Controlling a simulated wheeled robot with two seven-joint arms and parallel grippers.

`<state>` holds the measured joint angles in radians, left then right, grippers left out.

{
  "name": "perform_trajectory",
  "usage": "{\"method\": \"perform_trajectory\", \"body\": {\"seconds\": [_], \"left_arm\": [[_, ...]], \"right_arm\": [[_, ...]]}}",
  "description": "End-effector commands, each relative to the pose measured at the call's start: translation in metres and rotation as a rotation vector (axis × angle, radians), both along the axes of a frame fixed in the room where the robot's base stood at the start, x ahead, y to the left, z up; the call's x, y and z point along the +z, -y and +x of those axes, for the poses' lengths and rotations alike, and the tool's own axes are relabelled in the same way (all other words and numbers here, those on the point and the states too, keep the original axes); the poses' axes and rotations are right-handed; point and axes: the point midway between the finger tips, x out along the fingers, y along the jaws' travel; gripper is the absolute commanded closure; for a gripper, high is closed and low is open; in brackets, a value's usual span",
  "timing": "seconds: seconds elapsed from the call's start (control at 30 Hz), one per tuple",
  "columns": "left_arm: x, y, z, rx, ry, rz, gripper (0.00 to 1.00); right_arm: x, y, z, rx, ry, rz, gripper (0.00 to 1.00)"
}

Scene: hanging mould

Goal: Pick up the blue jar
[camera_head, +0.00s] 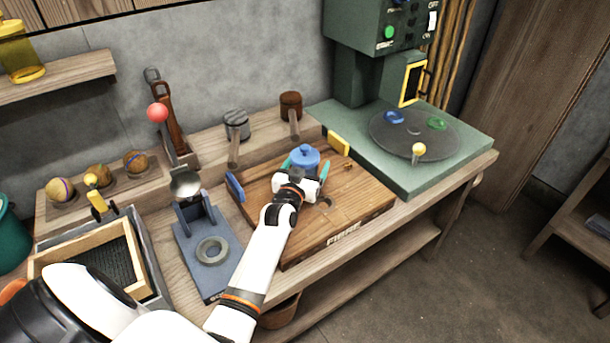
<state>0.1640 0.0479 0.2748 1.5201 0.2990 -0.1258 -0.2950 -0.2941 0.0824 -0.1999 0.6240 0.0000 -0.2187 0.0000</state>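The blue jar (305,154), with a small knob on its lid, is upright on the wooden board marked with letters (365,205) on the bench. My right gripper is not in view.
A blue block (235,187) and a yellow block (339,144) stand at the board's edges. A blue-grey press (205,250) and a wooden-framed tray (95,255) are left. A green machine (440,165) with a round plate stands right. Wooden-handled tools are behind.

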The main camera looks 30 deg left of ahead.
Motion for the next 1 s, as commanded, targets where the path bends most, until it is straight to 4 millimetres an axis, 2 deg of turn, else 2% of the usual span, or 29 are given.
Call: {"method": "perform_trajectory", "body": {"seconds": [0.17, 0.2, 0.5, 0.57, 0.8, 0.87, 1.0], "left_arm": [[0.0, 0.0, 0.0, 0.0, 0.0, 0.0, 0.16], [0.0, 0.0, 0.0, 0.0, 0.0, 0.0, 0.19], [0.0, 0.0, 0.0, 0.0, 0.0, 0.001, 0.68], [0.002, 0.0, 0.0, 0.001, 0.004, 0.002, 0.75], [0.004, 0.0, 0.0, 0.001, 0.005, 0.002, 0.75], [0.01, 0.0, 0.0, 0.001, 0.007, 0.003, 0.75], [0.034, 0.0, 0.0, 0.001, 0.008, 0.002, 0.75]], "right_arm": [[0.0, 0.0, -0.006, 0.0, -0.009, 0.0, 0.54], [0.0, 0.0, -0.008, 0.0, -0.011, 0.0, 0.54], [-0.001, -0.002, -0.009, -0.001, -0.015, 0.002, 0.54], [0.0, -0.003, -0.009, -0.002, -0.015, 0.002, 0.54], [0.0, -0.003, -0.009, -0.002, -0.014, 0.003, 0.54], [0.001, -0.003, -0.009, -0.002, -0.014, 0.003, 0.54], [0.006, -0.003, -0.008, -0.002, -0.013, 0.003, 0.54]]}}
